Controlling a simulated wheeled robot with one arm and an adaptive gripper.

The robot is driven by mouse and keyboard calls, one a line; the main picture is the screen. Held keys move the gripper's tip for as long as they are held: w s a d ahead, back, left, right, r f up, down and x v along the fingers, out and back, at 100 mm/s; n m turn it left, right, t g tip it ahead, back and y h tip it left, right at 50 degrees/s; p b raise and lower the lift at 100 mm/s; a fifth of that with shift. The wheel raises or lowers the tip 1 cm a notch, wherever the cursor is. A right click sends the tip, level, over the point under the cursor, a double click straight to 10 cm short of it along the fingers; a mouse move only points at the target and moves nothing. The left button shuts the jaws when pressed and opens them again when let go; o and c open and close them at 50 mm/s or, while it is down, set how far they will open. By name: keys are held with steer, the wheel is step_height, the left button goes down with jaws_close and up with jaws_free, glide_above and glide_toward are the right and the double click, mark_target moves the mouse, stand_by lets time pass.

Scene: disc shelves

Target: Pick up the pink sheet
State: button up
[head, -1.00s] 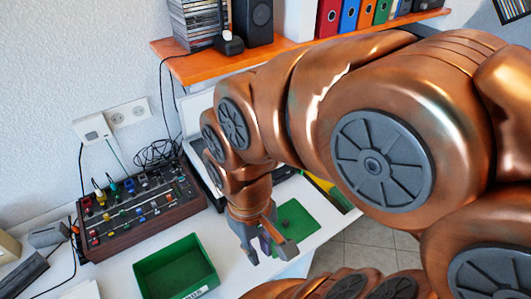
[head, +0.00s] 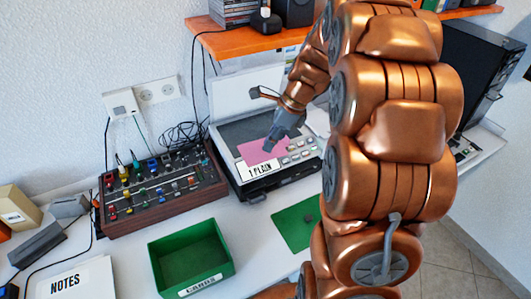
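The pink sheet (head: 258,152) lies flat on the dark bed of an open flatbed device (head: 240,134), in the middle of the head view. A white label reading "1 PLAIN" (head: 260,169) is at its front edge. My gripper (head: 272,142) points down at the sheet's right part, with its fingertips over or on it. Its fingers hide part of the sheet. I cannot tell whether the fingers touch the sheet or how far apart they are.
An orange shelf (head: 235,43) with discs and a speaker is above. A mixer-like box (head: 160,190) stands left of the device. A green bin (head: 190,257) marked "CARDS" and a green mat (head: 297,225) are in front.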

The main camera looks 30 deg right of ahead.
mark_target(291, 147)
steer(key=w+d+f+m+t+b, duration=0.1)
steer(key=w+d+f+m+t, duration=0.15)
steer(key=d+m, duration=0.5)
steer(key=w+d+f+m+t+b, duration=0.1)
steer(key=w+d+f+m, duration=0.3)
steer(key=d, duration=0.6)
steer(key=shift+m, duration=0.45)
steer(key=shift+s+a+p+x, duration=0.15)
steer(key=shift+p+x, duration=0.35)
steer(key=shift+x, duration=1.4)
steer(key=shift+s+a+p+x, duration=0.15)
steer(key=shift+p+x, duration=0.35)
steer(key=shift+x, duration=1.4)
steer(key=shift+c, duration=0.5)
jaws_close()
